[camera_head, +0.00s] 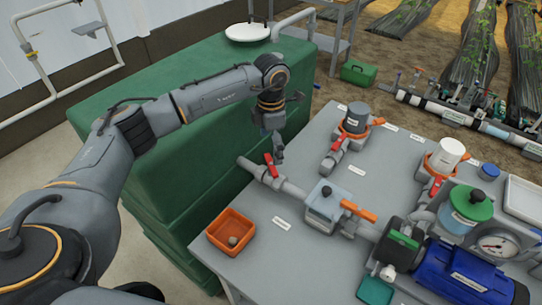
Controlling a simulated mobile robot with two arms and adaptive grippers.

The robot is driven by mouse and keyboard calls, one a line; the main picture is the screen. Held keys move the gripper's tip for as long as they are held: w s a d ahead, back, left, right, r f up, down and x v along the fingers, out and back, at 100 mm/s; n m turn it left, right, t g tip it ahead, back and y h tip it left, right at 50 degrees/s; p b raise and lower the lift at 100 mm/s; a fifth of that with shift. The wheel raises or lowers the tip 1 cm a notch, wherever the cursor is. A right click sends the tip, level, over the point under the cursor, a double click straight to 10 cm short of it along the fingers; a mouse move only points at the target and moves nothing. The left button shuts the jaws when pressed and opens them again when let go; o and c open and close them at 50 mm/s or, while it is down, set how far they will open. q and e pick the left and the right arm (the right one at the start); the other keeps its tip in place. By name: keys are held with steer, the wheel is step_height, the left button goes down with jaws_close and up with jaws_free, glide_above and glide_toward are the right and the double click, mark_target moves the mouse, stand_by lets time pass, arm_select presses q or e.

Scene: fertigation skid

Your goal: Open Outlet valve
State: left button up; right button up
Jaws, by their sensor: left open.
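Several valves with red or orange handles sit on the grey skid table (262,207). The labels are too small to read, so I cannot tell which is the Outlet valve. A red valve handle (270,164) is on the grey pipe at the table's left end, angled across the pipe. My left gripper (279,158) points down just beside this handle, open and apparently empty; I cannot tell whether it touches. An orange handle (358,210) is right of the clear filter box (325,202). More red handles (353,134) stand farther back. My right gripper is not in view.
A large green tank (200,85) stands left of and behind the table, under my left arm. A blue pump (462,276) and a pressure gauge (496,246) are at the right. The table front is partly clear.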

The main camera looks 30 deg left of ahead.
mark_target(271, 164)
arm_select(q)
steer(key=shift+f+p, duration=0.45)
steer(key=shift+f, duration=2.3)
steer(key=c, duration=1.1)
